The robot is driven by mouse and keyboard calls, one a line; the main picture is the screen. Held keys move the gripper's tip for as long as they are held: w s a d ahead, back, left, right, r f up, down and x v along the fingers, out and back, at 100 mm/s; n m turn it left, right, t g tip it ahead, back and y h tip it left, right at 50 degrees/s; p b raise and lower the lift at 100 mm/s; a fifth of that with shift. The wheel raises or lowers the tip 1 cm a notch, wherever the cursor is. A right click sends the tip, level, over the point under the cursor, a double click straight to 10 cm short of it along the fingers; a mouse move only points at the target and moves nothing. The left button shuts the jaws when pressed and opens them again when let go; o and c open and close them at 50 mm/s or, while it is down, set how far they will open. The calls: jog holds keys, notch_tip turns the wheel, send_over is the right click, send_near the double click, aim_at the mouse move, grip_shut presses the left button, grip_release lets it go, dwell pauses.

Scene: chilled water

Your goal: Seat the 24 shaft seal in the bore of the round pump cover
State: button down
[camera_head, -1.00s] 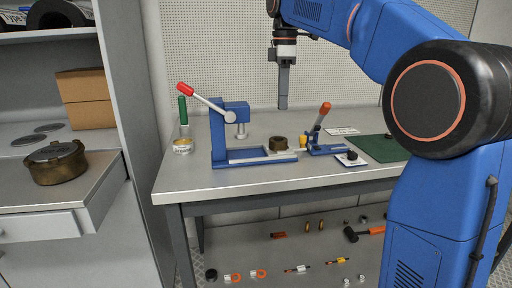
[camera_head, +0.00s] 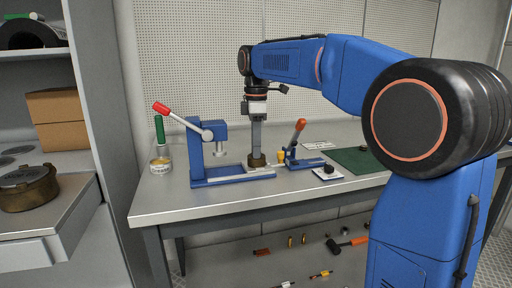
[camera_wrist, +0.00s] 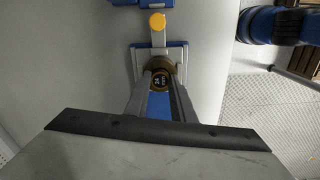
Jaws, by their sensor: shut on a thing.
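The 24 shaft seal (camera_wrist: 160,81) has a dark face marked 24 and sits between the two fingers of my gripper (camera_wrist: 162,84), which is shut on it. My gripper (camera_head: 257,150) points straight down onto the brown round pump cover (camera_head: 257,161) on the bench. In the wrist view the cover's brown rim (camera_wrist: 160,63) shows just beyond the fingertips. The cover lies on the slide of the blue press (camera_head: 205,150). The fingers hide the bore, so I cannot tell whether the seal is in it or just above it.
The press's red-tipped lever stands up at left. A small blue clamp with an orange handle (camera_head: 299,131) is close on the right.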

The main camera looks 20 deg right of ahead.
jog(key=shift+f, duration=0.35)
jog(key=shift+s+f, duration=0.1)
jog(key=shift+f, duration=0.35)
jog(key=c, duration=1.5)
grip_release()
notch_tip(320, 180, up, 14)
jog(key=shift+f, duration=0.25)
